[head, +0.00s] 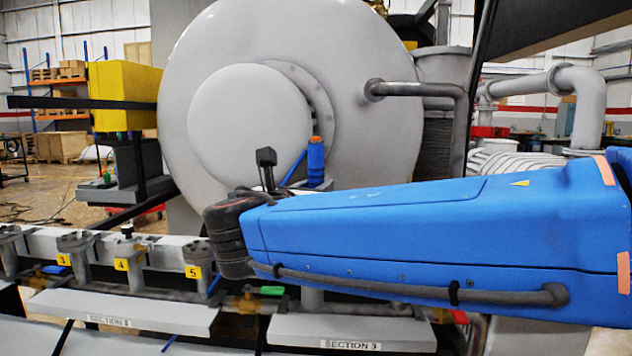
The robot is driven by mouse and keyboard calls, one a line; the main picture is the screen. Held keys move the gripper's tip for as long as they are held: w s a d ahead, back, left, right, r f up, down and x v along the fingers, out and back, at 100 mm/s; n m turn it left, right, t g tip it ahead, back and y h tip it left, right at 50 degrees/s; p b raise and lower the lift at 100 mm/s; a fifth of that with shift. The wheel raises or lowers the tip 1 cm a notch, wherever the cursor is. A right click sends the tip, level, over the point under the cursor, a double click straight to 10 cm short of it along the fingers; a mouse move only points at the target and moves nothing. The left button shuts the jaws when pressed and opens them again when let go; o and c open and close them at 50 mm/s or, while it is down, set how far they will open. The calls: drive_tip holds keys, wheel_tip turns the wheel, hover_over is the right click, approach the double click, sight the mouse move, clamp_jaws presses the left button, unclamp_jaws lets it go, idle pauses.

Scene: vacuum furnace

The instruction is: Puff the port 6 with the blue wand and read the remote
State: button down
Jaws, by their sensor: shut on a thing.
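The blue wand (316,160), a blue cylinder with an orange top, shows above my blue arm, in front of the round furnace door. Thin blue lengths at its left and below my arm's dark joint line up as a slanting tube. My gripper (266,160) is mostly hidden behind my arm; only a dark part shows left of the wand. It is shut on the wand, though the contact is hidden. Ports with yellow tags 3, 4 and 5 (194,271) stand in a row at lower left. I cannot see port 6 or its tag; my arm covers the row further right. I see no remote.
The furnace door (210,60) fills the back middle. A ledge marked Section 3 (352,332) runs below my arm, beside another section ledge (130,309) at left. Brass valves and a green handle (272,290) sit along the row. A yellow box (124,90) stands at left.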

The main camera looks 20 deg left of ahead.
drive_tip(key=shift+f, duration=2.05)
drive_tip(key=c, duration=1.4)
unclamp_jaws()
drive_tip(key=shift+o, duration=0.2)
drive_tip(key=shift+s, duration=0.1)
drive_tip(key=s, duration=1.7)
drive_tip(key=shift+a, duration=0.2)
drive_tip(key=shift+s, duration=0.1)
